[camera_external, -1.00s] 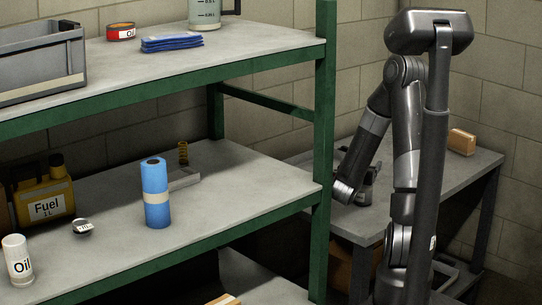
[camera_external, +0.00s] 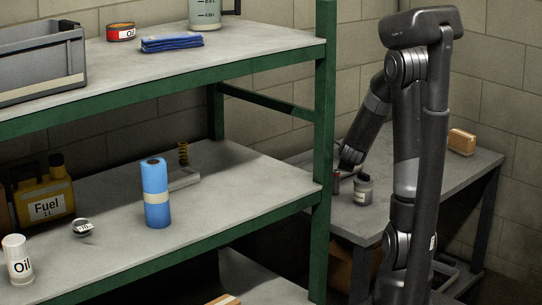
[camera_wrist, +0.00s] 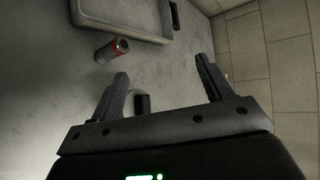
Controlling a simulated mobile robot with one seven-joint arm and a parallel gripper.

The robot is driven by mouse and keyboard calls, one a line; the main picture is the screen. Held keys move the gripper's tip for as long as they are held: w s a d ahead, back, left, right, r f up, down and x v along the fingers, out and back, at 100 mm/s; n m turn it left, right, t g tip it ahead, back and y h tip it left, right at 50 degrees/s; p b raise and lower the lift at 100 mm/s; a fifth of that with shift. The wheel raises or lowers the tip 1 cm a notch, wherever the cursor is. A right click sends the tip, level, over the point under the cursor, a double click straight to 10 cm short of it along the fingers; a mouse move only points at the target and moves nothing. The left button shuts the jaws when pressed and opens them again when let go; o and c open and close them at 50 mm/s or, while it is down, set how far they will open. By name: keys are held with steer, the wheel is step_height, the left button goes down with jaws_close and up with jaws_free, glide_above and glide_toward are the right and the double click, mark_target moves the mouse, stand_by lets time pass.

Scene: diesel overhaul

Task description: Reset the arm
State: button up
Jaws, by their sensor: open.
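My gripper (camera_wrist: 161,66) is open in the wrist view, its two dark fingers spread wide with nothing held between the tips. A dark-capped item (camera_wrist: 142,103) shows beyond it, near the left finger's base. In the external view my arm bends down over the grey side table, with its wrist above the table's left part; the fingers cannot be made out there. A small jar (camera_external: 363,189) with a pale label and dark cap stands just below and right of the wrist.
The side table (camera_external: 455,185) holds a brown box (camera_external: 461,142) at the back. A green-framed shelf (camera_external: 325,150) stands to the left, holding a blue roll (camera_external: 155,195) and a fuel can (camera_external: 45,197). In the wrist view, a red-and-grey can (camera_wrist: 112,50) is near a grey tray (camera_wrist: 168,30).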

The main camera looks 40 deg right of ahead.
steer(key=s+a+r+n+g+y, duration=0.1)
steer(key=s+a+r+n+y, duration=0.6)
steer(key=n, duration=0.8)
steer(key=s+a+r+n+g+y, duration=0.1)
steer(key=s+a+r+n+y, duration=0.55)
steer(key=n, duration=0.85)
steer(key=s+a+f+h, duration=0.1)
steer(key=s+a+h, duration=0.1)
steer(key=a, duration=0.5)
steer(key=s+a+f+g+h, duration=0.1)
steer(key=s+a+f+h, duration=0.1)
steer(key=s+a, duration=0.3)
steer(key=a, duration=0.3)
steer(key=shift+f+n, duration=0.25)
steer(key=shift+n, duration=0.15)
